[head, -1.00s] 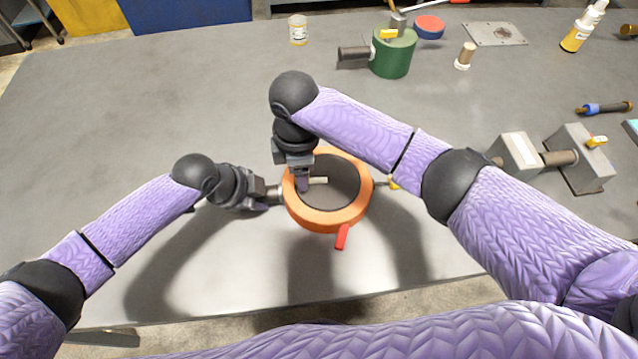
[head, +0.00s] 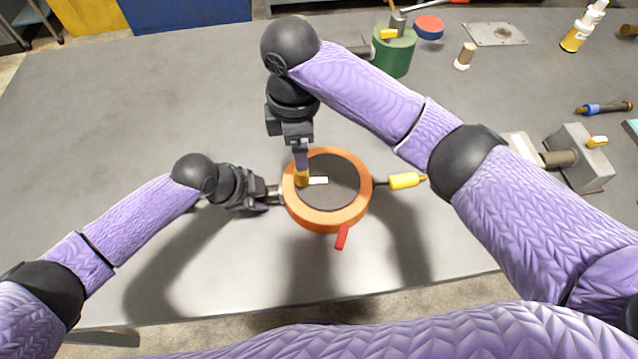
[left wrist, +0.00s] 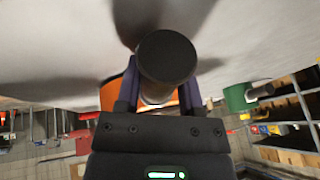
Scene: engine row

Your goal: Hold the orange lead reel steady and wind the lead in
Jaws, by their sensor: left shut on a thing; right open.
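The orange lead reel (head: 354,212) lies on the grey bench, a ring with a dark face. My left gripper (head: 274,194) is shut on the reel's side handle, whose dark round end (left wrist: 167,57) fills the middle of the left wrist view. My right gripper (head: 302,168) is open, pointing down just above the knob; its fingertips overlap the knob in view, and contact cannot be told. A yellow lead end (head: 404,181) sticks out at the reel's right. A red tab (head: 342,238) is at its front.
A green drum (head: 393,54) and a blue-and-red disc (head: 429,27) stand behind. The bench's left side is clear.

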